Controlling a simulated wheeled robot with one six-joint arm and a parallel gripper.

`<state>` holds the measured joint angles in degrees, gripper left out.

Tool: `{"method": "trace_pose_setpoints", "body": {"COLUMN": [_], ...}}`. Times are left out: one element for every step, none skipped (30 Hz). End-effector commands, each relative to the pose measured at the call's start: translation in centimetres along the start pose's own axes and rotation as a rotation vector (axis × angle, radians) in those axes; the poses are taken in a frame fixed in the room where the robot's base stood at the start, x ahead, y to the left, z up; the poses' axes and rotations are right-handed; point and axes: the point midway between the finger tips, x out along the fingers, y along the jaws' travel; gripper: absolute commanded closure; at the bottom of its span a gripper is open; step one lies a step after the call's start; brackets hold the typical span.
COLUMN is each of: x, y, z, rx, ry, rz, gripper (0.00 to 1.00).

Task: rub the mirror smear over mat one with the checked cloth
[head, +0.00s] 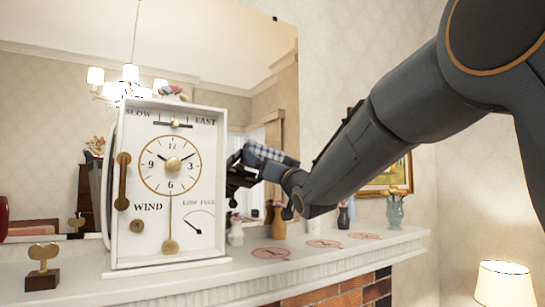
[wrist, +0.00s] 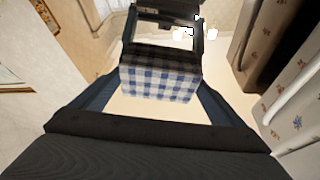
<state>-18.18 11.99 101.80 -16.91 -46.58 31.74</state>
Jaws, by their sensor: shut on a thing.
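My gripper (head: 247,172) is shut on the blue-and-white checked cloth (head: 270,153) and holds it up close to the large mirror (head: 210,60), above the mantel. In the wrist view the cloth (wrist: 160,82) sits between the fingers, with what looks like the gripper's reflection just beyond it. I cannot tell whether the cloth touches the glass. Three flat reddish round mats lie on the mantel: a left one (head: 270,253), a middle one (head: 323,244) and a right one (head: 363,236). Their marks are too small to read. I cannot make out the smear.
A big white clock box (head: 160,250) stands left of my gripper on the mantel (head: 225,276), hiding part of the mirror. A key on a block (head: 42,268) is at far left. Small vases, including a teal one (head: 395,212), stand along the back. A lamp (head: 503,285) glows lower right.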

Motion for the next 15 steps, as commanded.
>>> {"method": "trace_pose_setpoints", "body": {"x": [-0.1, -0.1, -0.1, -0.1, -0.1, -0.1, -0.1, -0.1, -0.1, -0.1, -0.1, -0.1, -0.1, -0.2, -0.2], "y": [-0.3, -0.5, -0.8, -1.0, -1.2, -1.6, -1.8, -2.0, -2.2, -2.3, -2.4, -2.5, -2.6, -2.7, -3.0], "z": [0.2, 0.3, 0.4, 0.4, 0.5, 0.5, 0.6, 0.7, 0.7, 0.7, 0.7, 0.7, 0.7, 0.8, 0.8], "rx": [0.001, 0.002, 0.002, 0.002, 0.002, 0.002, 0.002, 0.002, 0.002, 0.002, 0.002, 0.002, 0.002, 0.002, 0.002], "ry": [0.0, -0.001, -0.001, 0.0, 0.0, 0.0, 0.0, -0.001, -0.001, -0.001, -0.001, -0.001, -0.001, -0.001, -0.001], "rz": [-0.001, -0.001, -0.001, -0.001, -0.001, -0.001, -0.001, -0.002, -0.002, -0.001, -0.001, 0.0, 0.0, -0.001, -0.001], "gripper": [0.25, 0.25, 0.25, 0.25, 0.25, 0.25, 0.25, 0.25, 0.25, 0.25, 0.25, 0.25, 0.25, 0.25, 0.25]}}
